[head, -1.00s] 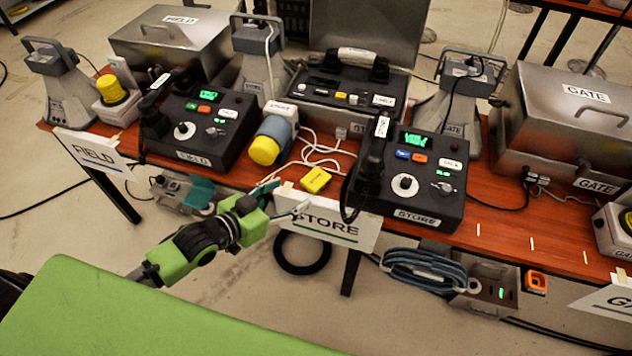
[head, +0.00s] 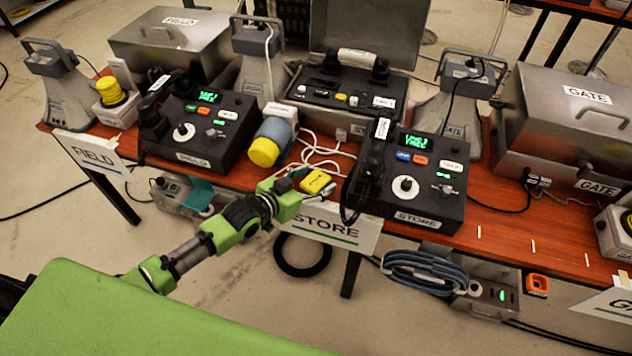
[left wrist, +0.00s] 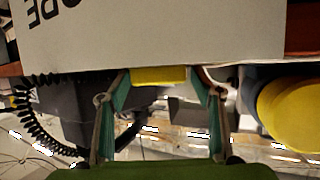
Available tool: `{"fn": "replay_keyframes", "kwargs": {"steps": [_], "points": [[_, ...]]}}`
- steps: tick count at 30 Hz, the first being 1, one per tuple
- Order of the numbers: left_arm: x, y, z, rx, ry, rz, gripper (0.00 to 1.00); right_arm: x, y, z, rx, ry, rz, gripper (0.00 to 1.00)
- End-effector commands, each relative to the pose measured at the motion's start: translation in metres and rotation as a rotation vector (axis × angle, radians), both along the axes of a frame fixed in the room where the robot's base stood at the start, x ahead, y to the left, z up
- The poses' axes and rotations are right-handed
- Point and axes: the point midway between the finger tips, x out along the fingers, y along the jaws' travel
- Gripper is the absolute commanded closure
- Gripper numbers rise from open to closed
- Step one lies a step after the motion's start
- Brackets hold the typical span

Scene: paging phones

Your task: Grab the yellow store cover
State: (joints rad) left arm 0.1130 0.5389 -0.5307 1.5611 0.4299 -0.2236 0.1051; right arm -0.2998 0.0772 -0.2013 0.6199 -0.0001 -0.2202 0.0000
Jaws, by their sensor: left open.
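The yellow store cover (head: 316,182) is a small yellow block lying at the front edge of the red-brown table, just behind the STORE sign (head: 325,226). My left gripper (head: 302,186) is open at the table edge, close to the cover's left side. In the left wrist view, the yellow cover (left wrist: 159,76) shows as a strip between the two spread fingers (left wrist: 160,90), partly hidden by the upside-down sign. I cannot tell whether the fingers touch it. My right gripper is not in view.
The STORE console (head: 410,185) with its coiled handset cord stands right of the cover. A blue connector with a yellow cap (head: 264,151) lies behind and left, with white cables (head: 318,150) nearby. The FIELD console (head: 200,128) stands further left.

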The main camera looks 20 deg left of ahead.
Motion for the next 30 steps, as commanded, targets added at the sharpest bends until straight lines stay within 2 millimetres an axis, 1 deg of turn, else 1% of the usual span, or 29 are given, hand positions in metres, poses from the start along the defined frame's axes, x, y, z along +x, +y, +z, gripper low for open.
{"fn": "replay_keyframes", "kwargs": {"steps": [5, 6, 8, 9, 10, 11, 13, 14, 20, 23, 26, 30], "points": [[0.000, 0.000, 0.000, 0.000, 0.001, 0.000, 0.40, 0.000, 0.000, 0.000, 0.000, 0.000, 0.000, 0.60], [0.000, 0.000, 0.000, 0.000, 0.001, 0.000, 0.45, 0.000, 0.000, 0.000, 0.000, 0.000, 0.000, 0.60], [0.000, 0.000, 0.000, 0.000, 0.000, 0.000, 0.61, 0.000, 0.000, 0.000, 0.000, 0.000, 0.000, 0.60], [0.000, 0.000, 0.000, 0.000, 0.001, 0.000, 0.71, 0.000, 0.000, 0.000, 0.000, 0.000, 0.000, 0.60], [0.000, 0.000, 0.000, 0.000, 0.000, 0.000, 0.79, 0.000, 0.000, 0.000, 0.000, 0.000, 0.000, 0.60], [0.000, 0.000, 0.000, 0.000, 0.001, 0.000, 0.82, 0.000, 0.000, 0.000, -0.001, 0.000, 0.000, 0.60], [0.000, 0.000, 0.000, 0.000, 0.001, 0.000, 0.82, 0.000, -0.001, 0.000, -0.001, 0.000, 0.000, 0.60], [0.000, 0.000, 0.000, 0.000, 0.000, 0.000, 0.86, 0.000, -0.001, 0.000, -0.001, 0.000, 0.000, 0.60], [0.000, 0.000, 0.000, 0.000, 0.000, 0.000, 0.86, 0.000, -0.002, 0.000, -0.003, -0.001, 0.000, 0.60], [0.000, 0.000, 0.004, 0.000, -0.001, 0.000, 0.86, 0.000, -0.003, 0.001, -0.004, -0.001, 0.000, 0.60], [0.000, 0.000, 0.012, 0.000, -0.002, -0.001, 0.86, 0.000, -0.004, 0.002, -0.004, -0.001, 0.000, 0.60], [-0.001, -0.001, 0.037, -0.002, -0.004, -0.002, 0.86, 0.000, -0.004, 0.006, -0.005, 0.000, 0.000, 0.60]]}}
